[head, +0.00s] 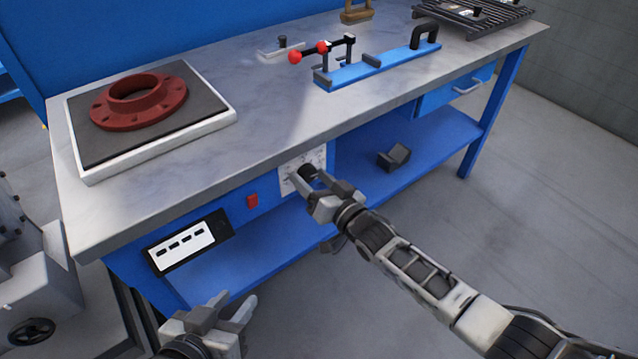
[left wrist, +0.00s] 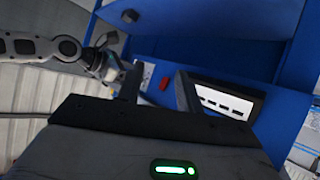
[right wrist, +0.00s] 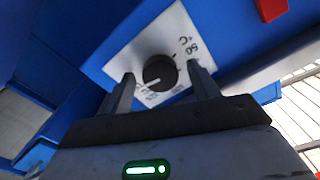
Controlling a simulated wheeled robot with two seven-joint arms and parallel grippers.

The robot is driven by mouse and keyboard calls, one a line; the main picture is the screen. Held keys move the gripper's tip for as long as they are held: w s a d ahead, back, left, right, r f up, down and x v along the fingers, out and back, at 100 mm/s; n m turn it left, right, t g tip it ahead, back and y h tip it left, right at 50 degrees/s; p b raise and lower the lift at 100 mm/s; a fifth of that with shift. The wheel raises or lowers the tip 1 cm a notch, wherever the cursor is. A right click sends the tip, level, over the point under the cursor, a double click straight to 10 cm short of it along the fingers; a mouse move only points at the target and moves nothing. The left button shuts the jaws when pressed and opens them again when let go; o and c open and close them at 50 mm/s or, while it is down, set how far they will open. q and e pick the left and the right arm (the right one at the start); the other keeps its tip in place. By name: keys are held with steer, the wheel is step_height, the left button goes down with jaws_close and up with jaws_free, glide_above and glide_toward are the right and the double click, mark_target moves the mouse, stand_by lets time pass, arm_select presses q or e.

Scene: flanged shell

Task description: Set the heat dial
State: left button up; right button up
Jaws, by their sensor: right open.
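The heat dial is a black round knob (right wrist: 160,73) with a white pointer line, on a white scale plate (right wrist: 178,30) marked with numbers and °C. In the head view the knob (head: 308,171) sits on the blue front panel under the worktop. My right gripper (right wrist: 163,85) is open, with one finger on each side of the knob; whether they touch it I cannot tell. In the head view my right gripper (head: 318,188) is at the plate. My left gripper (head: 238,318) is open and empty, low at the front left; its fingers also show in the left wrist view (left wrist: 155,85).
A red switch (head: 252,201) and a panel with several black slots (head: 182,245) are left of the dial. A red flange (head: 138,100) lies on a dark-topped plate (head: 190,125) on the worktop. A blue clamp fixture (head: 385,62) stands further right. The worktop edge overhangs the dial.

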arm_select(q)
steer(key=shift+a+r+p, duration=0.1)
steer(key=shift+r+p, duration=0.3)
steer(key=shift+p, duration=0.75)
arm_select(e)
steer(key=v, duration=1.6)
arm_select(q)
steer(key=shift+r, duration=0.1)
steer(key=shift+a+r+p, duration=0.15)
steer(key=shift+r+p, duration=0.2)
steer(key=shift+p, duration=0.85)
arm_select(e)
steer(key=s+d+g+h, duration=0.2)
steer(key=s+h, duration=0.1)
steer(key=s, duration=0.4)
steer(key=s+d+r+g+h, duration=0.1)
steer(key=s+d+g+h, duration=0.1)
steer(key=s+h, duration=0.2)
steer(key=s, duration=0.2)
steer(key=shift+s+d, duration=0.3)
steer(key=shift+s, duration=0.1)
steer(key=shift+r, duration=0.1)
